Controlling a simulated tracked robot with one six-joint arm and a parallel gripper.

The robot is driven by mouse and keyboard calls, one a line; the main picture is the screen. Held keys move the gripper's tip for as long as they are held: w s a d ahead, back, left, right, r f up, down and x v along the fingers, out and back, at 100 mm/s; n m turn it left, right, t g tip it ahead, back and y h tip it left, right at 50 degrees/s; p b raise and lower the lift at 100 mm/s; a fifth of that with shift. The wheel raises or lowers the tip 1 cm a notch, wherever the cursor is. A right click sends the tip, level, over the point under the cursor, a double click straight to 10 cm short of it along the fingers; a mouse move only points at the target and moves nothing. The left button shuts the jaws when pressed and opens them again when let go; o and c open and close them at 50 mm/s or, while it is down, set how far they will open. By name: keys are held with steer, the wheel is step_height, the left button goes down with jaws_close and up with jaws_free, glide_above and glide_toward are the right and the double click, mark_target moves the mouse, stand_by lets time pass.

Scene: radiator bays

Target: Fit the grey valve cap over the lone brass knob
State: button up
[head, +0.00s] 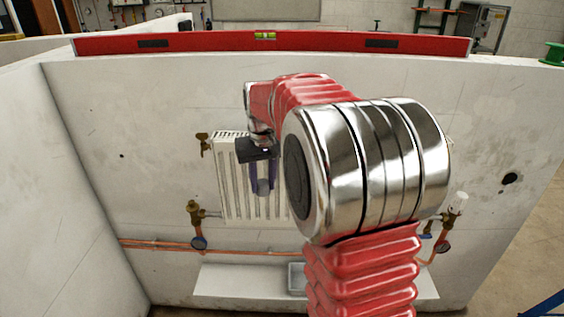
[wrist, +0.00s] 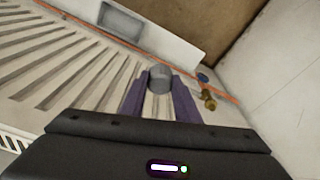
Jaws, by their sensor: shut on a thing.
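My gripper (head: 263,178) is in front of the white radiator in the head view, with its dark purple fingers shut on the grey valve cap (head: 263,187). In the wrist view the cap (wrist: 160,79) sits between the fingertips of my gripper (wrist: 160,84). The bare brass knob (head: 193,206) stands at the radiator's lower left in the head view. Its valve (wrist: 208,99) also shows in the wrist view, right of the cap and apart from it. My arm hides the radiator's right part.
A brass fitting (head: 202,142) is at the radiator's (head: 230,185) upper left. A white-capped valve (head: 457,204) is at the right. Copper pipe (head: 150,244) runs along the wall above a white ledge (head: 235,281) with a grey tray (head: 297,279). A red level (head: 200,42) lies on the wall top.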

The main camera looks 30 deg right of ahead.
steer(key=w+a+f+n, duration=0.1)
steer(key=a+f+n, duration=0.2)
steer(key=a+f, duration=1.2)
steer(key=shift+w+a, duration=0.4)
steer(key=shift+a, duration=0.75)
steer(key=shift+s, duration=0.15)
